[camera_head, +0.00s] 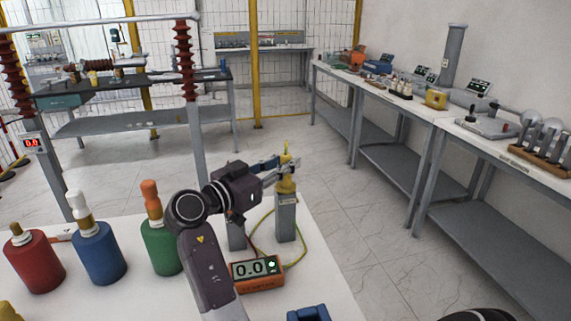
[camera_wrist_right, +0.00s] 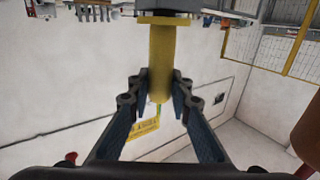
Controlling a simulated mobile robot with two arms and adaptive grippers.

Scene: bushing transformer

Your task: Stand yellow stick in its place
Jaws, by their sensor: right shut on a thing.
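The yellow stick (camera_head: 286,184) is upright at the top of a grey post (camera_head: 286,218) on the white table, with its wider yellow lower part at the post's top. I cannot tell whether it is fully seated there. My right gripper (camera_head: 283,163) comes in from the left and is shut on the stick's upper part. In the right wrist view the stick (camera_wrist_right: 161,50) runs between the two fingers (camera_wrist_right: 162,78), and its yellow flange is against a grey part at the picture's top. My left gripper is not in view.
An orange meter (camera_head: 257,273) reading 0.0 stands near the post, with yellow-green and red wires beside it. Red (camera_head: 34,262), blue (camera_head: 98,254) and green (camera_head: 160,246) bottle-like bushings stand at the table's left. Long cluttered benches (camera_head: 440,120) line the right wall.

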